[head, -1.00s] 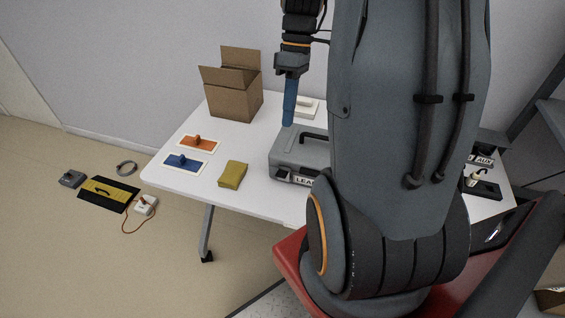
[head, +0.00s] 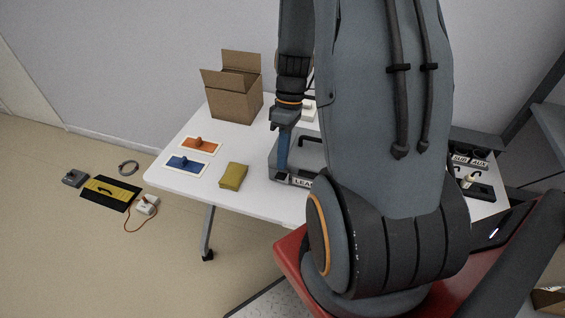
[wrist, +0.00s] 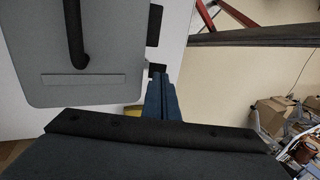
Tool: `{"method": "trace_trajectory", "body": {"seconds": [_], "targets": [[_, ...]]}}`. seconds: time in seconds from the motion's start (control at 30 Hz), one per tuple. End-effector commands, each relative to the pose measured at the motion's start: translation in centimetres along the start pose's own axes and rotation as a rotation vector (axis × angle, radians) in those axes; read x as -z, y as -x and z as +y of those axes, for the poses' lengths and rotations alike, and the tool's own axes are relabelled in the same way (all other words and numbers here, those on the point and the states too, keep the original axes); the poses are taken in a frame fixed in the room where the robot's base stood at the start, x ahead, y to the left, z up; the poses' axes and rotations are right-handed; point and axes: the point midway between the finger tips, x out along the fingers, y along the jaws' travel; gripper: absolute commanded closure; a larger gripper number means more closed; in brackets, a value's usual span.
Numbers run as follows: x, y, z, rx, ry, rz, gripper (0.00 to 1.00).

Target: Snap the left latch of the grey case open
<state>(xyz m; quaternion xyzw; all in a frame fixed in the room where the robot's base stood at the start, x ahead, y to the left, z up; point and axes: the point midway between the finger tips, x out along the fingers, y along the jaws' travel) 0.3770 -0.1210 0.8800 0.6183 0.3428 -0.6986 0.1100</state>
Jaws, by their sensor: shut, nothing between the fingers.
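The grey case (head: 312,153) lies closed on the white table, its dark handle on top and a label on its front side. My arm hides its right part. In the wrist view, the case (wrist: 105,85) fills the upper left. A small dark piece (wrist: 157,70), probably the left latch, shows at its front edge just beyond my fingertips. My gripper (head: 282,166) is shut and empty, pointing down at the case's front left. Its blue fingers (wrist: 159,82) also show in the wrist view. I cannot tell whether they touch the latch.
A yellow block (head: 233,176) lies left of the case. Blue (head: 186,165) and orange (head: 198,144) handled boards lie farther left. An open cardboard box (head: 235,100) stands behind. A black tray (head: 480,190) is at the right. Table between block and front edge is clear.

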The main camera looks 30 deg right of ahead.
Motion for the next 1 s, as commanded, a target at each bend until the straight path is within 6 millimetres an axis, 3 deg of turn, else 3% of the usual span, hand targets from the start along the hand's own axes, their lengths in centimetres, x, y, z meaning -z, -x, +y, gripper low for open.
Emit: {"method": "trace_trajectory", "body": {"seconds": [0.3, 1.0], "targets": [[0.0, -2.5, -0.1, 0.001, 0.000, -0.001, 1.00], [0.0, -2.9, -0.4, -0.053, -0.001, 0.002, 1.00]]}}
